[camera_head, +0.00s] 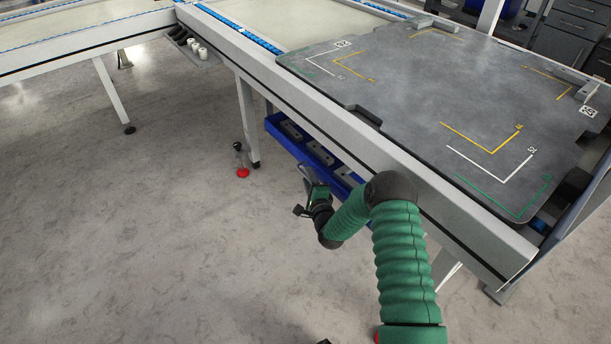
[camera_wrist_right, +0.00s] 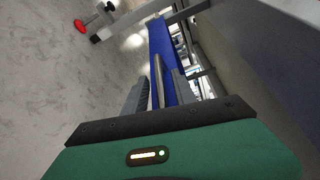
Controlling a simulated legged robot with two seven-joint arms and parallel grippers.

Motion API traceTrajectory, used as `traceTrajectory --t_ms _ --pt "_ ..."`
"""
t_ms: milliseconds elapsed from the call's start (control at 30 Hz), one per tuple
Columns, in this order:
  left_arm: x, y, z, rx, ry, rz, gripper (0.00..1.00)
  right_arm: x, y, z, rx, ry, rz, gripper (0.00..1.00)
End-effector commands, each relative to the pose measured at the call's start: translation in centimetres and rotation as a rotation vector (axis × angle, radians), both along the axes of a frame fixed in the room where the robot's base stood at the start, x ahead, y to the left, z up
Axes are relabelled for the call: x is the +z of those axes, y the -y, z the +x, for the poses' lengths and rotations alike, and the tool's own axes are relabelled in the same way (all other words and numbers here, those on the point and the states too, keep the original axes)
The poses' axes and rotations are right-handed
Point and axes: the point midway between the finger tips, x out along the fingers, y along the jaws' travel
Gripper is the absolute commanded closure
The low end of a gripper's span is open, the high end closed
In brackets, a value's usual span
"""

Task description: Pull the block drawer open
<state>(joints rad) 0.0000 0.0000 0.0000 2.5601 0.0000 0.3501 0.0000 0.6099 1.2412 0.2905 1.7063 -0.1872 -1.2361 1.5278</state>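The block drawer (camera_head: 283,143) is a blue tray under the front edge of the workbench, with grey blocks visible inside. Part of it sticks out from beneath the bench. My right gripper (camera_head: 306,188) is beside the drawer's front side, below the bench edge. In the right wrist view the blue drawer (camera_wrist_right: 160,38) runs away from the fingers. A dark grey bar (camera_wrist_right: 157,80), seemingly the drawer's handle, lies between the two open fingers (camera_wrist_right: 158,92), with gaps visible on both sides. Whether a finger touches it is unclear. My left gripper is not in view.
The white-framed workbench (camera_head: 300,92) carries a dark grey board (camera_head: 420,95) with coloured corner marks. A red-and-black knob fixture (camera_head: 241,165) stands left of the drawer near a bench leg (camera_head: 248,120). The floor in front of the bench is clear.

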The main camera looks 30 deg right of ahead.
Motion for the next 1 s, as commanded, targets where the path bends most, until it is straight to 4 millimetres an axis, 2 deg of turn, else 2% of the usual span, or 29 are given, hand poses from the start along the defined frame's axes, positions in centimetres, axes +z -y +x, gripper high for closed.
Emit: traceTrajectory --t_ms 67,300,1000 --pt "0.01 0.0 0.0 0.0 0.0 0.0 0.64 -0.04 0.02 0.01 0.0 -0.001 0.0 0.68" --pt "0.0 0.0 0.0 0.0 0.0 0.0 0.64 -0.1 0.01 0.03 0.0 -0.002 0.002 0.99" --pt "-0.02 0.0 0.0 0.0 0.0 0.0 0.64 -0.35 -0.02 -0.05 0.0 -0.005 0.004 1.0"
